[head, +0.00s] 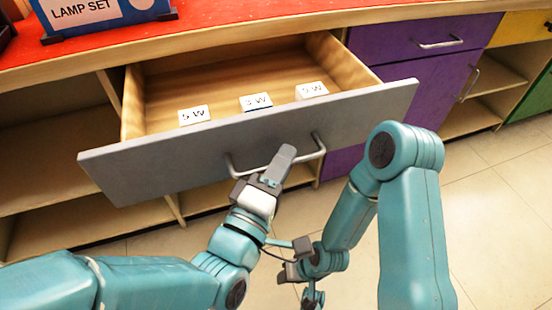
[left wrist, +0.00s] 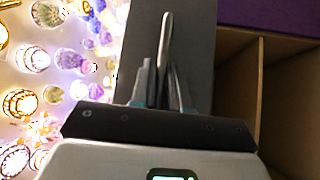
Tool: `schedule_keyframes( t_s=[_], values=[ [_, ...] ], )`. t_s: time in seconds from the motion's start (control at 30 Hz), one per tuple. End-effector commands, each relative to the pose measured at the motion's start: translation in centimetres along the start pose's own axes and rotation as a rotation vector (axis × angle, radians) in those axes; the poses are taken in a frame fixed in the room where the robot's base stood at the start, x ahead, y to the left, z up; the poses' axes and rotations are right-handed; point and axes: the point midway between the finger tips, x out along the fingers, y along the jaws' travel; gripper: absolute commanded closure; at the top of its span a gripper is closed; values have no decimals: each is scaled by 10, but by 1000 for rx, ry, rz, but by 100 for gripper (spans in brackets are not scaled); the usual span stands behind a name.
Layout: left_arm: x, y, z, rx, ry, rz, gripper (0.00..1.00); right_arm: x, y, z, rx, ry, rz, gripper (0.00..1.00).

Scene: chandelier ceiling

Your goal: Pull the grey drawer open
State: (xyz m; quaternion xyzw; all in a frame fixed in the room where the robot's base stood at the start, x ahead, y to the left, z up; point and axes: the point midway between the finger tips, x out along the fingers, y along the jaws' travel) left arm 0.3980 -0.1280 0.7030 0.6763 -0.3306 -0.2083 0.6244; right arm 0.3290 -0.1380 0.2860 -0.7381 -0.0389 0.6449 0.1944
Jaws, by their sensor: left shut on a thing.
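The grey drawer (head: 150,170) stands pulled out from under the red counter, its wooden inside showing. Its metal bar handle (head: 321,146) runs along the front panel. My left gripper (head: 277,167) is shut on the handle, near the middle of the bar. In the left wrist view the handle (left wrist: 166,38) rises between the two fingers (left wrist: 162,85), in front of the grey drawer front (left wrist: 196,45). My right gripper (head: 299,266) hangs low in front of the drawer, apart from it, and its jaws are too unclear to judge.
White boxes marked "5 W" (head: 194,115) and "3 W" (head: 256,102) lie in the drawer. Purple fronts (head: 405,40) are to the right, open shelves (head: 60,150) to the left. A blue lamp set box (head: 100,18) is on the counter (head: 250,18). Tiled floor (head: 500,210) is clear.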

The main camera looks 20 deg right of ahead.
Motion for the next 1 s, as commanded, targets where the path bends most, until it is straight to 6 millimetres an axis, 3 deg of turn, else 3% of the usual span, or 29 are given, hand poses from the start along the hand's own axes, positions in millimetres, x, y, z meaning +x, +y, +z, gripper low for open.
schedule_keyframes(
  t_s=[0.37, 0.4, 0.47, 1.0],
  values=[
    [-1, 0, -1, -1, 4, 0, 100, 0, 0, 0, 0, 1, 0, 53],
    [-1, 0, -1, -1, 4, 0, 81, 0, 0, 0, 0, 1, 0, 53],
    [-1, 0, -1, -1, 3, 0, 65, 0, 0, 0, 0, 1, 0, 53],
    [-2, -2, -3, 0, 1, 1, 65, 4, 2, 0, 0, 0, 0, 53]
  ],
)
